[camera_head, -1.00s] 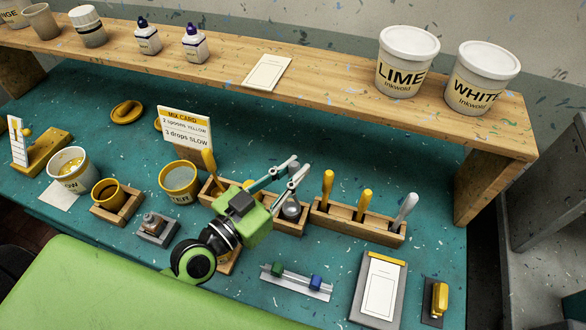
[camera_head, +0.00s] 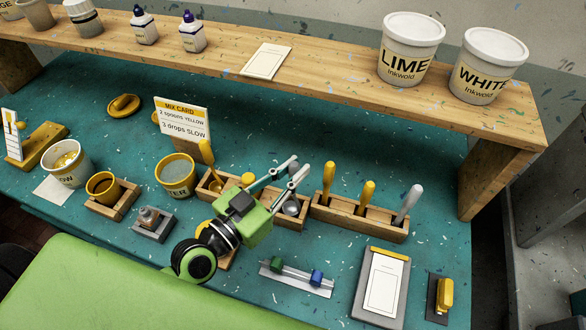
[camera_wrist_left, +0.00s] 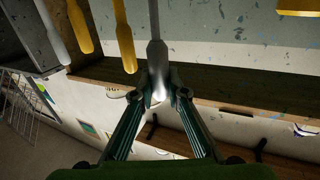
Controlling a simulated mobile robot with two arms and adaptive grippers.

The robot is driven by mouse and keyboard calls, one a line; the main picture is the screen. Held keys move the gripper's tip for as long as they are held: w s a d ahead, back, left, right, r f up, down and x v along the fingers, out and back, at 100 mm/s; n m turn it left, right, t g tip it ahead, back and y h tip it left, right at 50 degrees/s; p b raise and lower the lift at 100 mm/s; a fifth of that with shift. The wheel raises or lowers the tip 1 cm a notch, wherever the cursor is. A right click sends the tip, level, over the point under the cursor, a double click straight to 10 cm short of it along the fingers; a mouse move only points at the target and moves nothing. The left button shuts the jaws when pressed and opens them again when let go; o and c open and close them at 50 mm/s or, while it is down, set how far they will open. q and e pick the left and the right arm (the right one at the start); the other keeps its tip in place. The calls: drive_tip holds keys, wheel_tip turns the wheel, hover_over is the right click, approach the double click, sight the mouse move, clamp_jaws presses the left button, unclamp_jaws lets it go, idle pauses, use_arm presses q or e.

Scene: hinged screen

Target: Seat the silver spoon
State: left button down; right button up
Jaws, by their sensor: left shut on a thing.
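My left gripper (camera_head: 300,167) reaches in over the spoon racks, its fingers close together. In the left wrist view its fingertips (camera_wrist_left: 165,93) are shut on a silver spoon (camera_wrist_left: 157,55). The spoon's rounded silver end (camera_head: 291,208) shows below the fingers, at the right end of the left wooden rack (camera_head: 262,213); whether it rests in a slot I cannot tell. The right wooden rack (camera_head: 345,217) holds two yellow-handled spoons (camera_head: 328,183) and a pale silver-handled one (camera_head: 407,203). Another yellow handle (camera_head: 206,158) stands in the left rack. My right gripper is out of view.
A mix card (camera_head: 182,120) and a yellow-rimmed cup (camera_head: 175,177) stand left of the racks. A slide with green and blue blocks (camera_head: 297,279) and a clipboard (camera_head: 382,285) lie in front. A raised shelf (camera_head: 330,85) with tubs runs behind.

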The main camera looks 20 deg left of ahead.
use_arm(q)
drive_tip(key=shift+f+b, duration=0.35)
drive_tip(key=shift+f, duration=0.15)
drive_tip(key=c, duration=1.9)
unclamp_jaws()
drive_tip(key=v, duration=1.2)
